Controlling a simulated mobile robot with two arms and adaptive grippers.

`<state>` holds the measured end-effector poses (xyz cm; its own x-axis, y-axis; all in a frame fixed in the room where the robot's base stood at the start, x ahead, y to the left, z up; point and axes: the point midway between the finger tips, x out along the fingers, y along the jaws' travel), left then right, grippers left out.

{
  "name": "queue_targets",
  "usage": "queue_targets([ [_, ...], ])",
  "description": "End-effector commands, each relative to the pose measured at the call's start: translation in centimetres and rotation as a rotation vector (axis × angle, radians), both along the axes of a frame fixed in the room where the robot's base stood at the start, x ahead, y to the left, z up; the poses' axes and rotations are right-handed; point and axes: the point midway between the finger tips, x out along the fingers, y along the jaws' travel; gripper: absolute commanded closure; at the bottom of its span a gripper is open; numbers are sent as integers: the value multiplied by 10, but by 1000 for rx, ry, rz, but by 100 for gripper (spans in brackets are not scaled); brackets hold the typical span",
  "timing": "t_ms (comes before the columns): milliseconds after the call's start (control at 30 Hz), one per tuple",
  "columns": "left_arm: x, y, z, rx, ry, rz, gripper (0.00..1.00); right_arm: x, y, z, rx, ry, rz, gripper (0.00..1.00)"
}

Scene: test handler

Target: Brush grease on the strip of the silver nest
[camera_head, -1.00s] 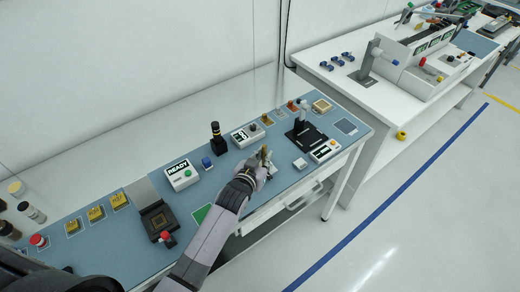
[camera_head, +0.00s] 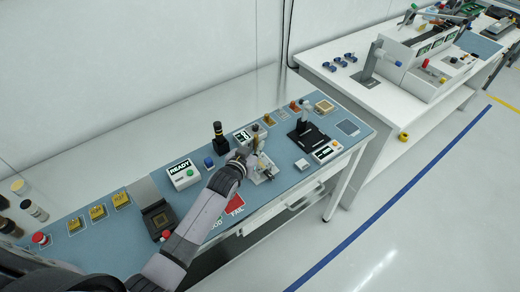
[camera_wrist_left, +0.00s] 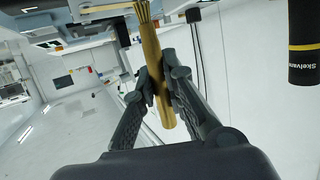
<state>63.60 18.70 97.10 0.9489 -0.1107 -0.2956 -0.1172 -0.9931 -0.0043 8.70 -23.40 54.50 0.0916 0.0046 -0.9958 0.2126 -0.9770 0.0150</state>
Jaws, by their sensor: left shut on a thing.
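My left gripper (camera_head: 247,155) is shut on a brass-coloured brush (camera_wrist_left: 150,60), with the bristles at the top of the left wrist view. The gripper also shows there (camera_wrist_left: 161,80), its fingers on either side of the handle. In the head view the brush is small and partly hidden by the hand. The silver nest (camera_head: 265,172) is on the blue mat, just right of and below the gripper. Its strip is too small to make out. I cannot tell whether the bristles touch anything. My right gripper is out of view.
A black cylinder (camera_head: 218,138) stands left of the gripper, beside a READY box (camera_head: 183,174). A black fixture (camera_head: 304,132) stands to the right. A red FAIL patch (camera_head: 234,204) lies near the front edge. Yellow pieces (camera_head: 97,212) lie on the left.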

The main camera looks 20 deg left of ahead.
Motion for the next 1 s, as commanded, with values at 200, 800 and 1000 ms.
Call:
queue_targets([
  [200,1,2,-1,-2,3,0,100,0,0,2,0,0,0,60],
  [800,-20,-26,1,-2,2,0,100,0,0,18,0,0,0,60],
  [1000,-31,-40,1,-4,2,0,100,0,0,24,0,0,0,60],
])
